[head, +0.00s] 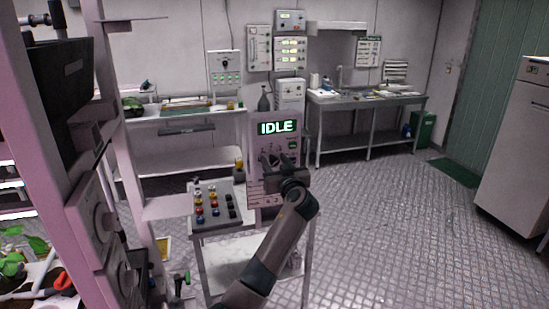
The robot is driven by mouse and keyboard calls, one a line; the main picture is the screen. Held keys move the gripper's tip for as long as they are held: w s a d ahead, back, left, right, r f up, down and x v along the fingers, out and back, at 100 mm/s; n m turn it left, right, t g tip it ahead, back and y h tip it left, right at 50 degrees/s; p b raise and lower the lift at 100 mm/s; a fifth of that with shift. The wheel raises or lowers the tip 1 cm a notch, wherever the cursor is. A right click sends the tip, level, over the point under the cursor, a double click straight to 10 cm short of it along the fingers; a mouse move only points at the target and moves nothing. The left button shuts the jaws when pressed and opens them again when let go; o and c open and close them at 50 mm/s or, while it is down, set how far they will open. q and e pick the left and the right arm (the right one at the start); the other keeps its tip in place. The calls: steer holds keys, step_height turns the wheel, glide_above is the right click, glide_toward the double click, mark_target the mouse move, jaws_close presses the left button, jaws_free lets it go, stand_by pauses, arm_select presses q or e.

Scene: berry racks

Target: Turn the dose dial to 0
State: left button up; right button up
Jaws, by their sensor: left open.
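The dosing machine (258,145) is a pale upright cabinet with a lit green display (278,127) that reads IDLE. It stands at the back of a small cart. My left gripper (271,161) is in front of the panel, just below the display, with its fingers toward the panel. It is open, and I see nothing held in it. I cannot make out the dose dial or its setting; the gripper and wrist cover part of the panel. A small green button (293,145) shows right of the fingers. Whether the fingers touch the panel is unclear. My right gripper is out of view.
A tray (232,222) of coloured vials or caps sits on the cart, left of my wrist. A pink rack post (125,140) and plants stand close at left. A steel sink bench (375,100) is at the back right.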

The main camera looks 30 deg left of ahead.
arm_select(q)
steer(key=shift+w+a, duration=0.15)
steer(key=shift+a, duration=0.05)
steer(key=shift+c, duration=0.3)
steer(key=c, duration=1)
steer(key=shift+f, duration=0.1)
